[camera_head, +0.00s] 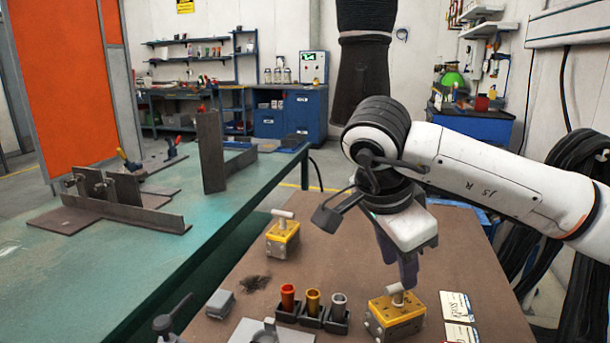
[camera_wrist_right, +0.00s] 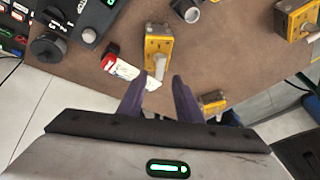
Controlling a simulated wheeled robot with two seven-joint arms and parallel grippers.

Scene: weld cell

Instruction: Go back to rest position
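My right gripper (camera_head: 402,278) hangs fingers down over the yellow box (camera_head: 396,318) at the front right of the brown table. Its purple fingers are close above or behind the box's pale T-shaped handle; contact cannot be told. In the right wrist view, the right gripper's fingers (camera_wrist_right: 158,82) stand apart with a clear gap. A yellow box (camera_wrist_right: 158,45) with a pale handle (camera_wrist_right: 155,78) lies just beyond the fingertips, and nothing is clearly held. My left gripper is in neither view.
Another yellow box (camera_head: 283,239) stands farther back. Red, gold and grey cylinders sit in black holders (camera_head: 312,318). White cards (camera_head: 457,307) lie right of the near box. A green table (camera_head: 100,262) with metal plates is at left. The brown table's back middle is clear.

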